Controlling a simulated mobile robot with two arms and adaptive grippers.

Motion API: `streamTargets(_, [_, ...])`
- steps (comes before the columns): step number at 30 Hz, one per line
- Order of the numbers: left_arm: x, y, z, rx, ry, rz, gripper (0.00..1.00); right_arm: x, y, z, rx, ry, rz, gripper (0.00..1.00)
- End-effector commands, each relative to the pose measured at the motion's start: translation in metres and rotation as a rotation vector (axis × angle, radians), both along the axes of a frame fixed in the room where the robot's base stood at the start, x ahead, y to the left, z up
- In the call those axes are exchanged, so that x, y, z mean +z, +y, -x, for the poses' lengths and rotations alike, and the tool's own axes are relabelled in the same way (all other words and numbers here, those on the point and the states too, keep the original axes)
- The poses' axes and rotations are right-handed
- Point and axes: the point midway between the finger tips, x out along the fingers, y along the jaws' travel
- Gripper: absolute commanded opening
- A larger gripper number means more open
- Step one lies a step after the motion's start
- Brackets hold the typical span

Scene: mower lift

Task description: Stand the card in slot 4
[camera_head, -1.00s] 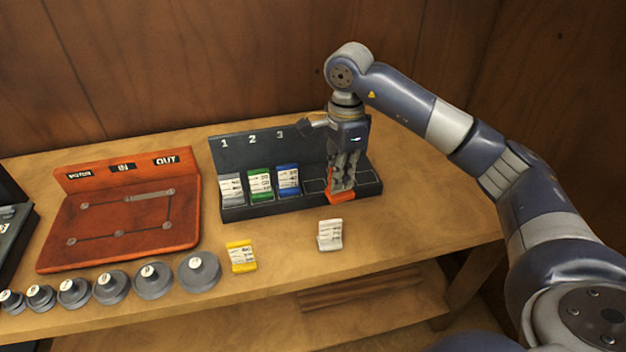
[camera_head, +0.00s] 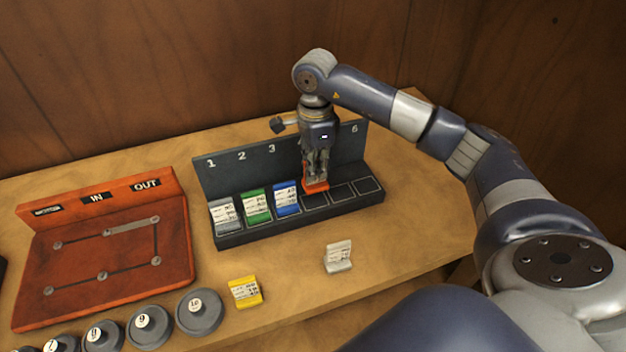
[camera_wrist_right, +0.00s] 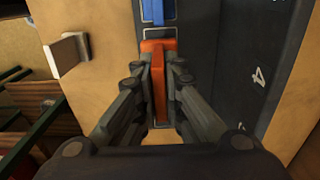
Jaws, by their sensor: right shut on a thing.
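The orange card (camera_head: 316,188) is between the fingers of my right gripper (camera_head: 316,178), which is shut on it. The card is upright at the fourth slot of the dark rack (camera_head: 250,238), just right of the blue card (camera_head: 286,200). I cannot tell whether its base touches the slot floor. In the right wrist view the orange card (camera_wrist_right: 158,50) runs between the fingers (camera_wrist_right: 160,100), with the blue card (camera_wrist_right: 158,10) beyond it. The arm hides the rack's numbers 4 and 5 in the head view. My left gripper is not in view.
A grey card (camera_head: 224,216) and a green card (camera_head: 256,206) stand in slots 1 and 2. Slots 5 and 6 are empty. A yellow card (camera_head: 245,292) and a white card (camera_head: 338,257) stand on the table before the rack. A red board (camera_head: 105,250) and several round weights (camera_head: 199,311) are left.

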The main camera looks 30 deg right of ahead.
Motion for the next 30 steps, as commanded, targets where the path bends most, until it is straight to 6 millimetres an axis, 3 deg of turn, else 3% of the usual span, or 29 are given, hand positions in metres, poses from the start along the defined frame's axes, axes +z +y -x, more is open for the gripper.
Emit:
streamTargets(6, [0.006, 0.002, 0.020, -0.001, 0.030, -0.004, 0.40, -0.018, 0.000, 0.000, 0.001, 0.001, 0.000, 0.00])
streamTargets(14, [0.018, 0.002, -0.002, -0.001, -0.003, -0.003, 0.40, -0.049, 0.001, 0.000, 0.001, 0.000, -0.001, 0.00])
streamTargets(18, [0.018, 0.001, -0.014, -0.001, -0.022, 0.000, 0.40, -0.051, 0.000, -0.001, 0.002, -0.002, -0.001, 0.00])
streamTargets(24, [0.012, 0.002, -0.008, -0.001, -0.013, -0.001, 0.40, -0.056, 0.000, -0.001, 0.001, -0.002, -0.001, 0.00])
streamTargets(25, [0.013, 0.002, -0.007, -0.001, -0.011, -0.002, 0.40, -0.054, 0.000, -0.001, 0.001, -0.002, -0.001, 0.13])
streamTargets(27, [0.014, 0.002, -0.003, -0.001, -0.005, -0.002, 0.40, -0.054, 0.000, -0.001, 0.001, -0.001, -0.001, 0.29])
streamTargets(30, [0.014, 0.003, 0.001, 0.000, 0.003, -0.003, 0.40, -0.054, 0.000, 0.000, 0.001, -0.001, -0.001, 0.29])
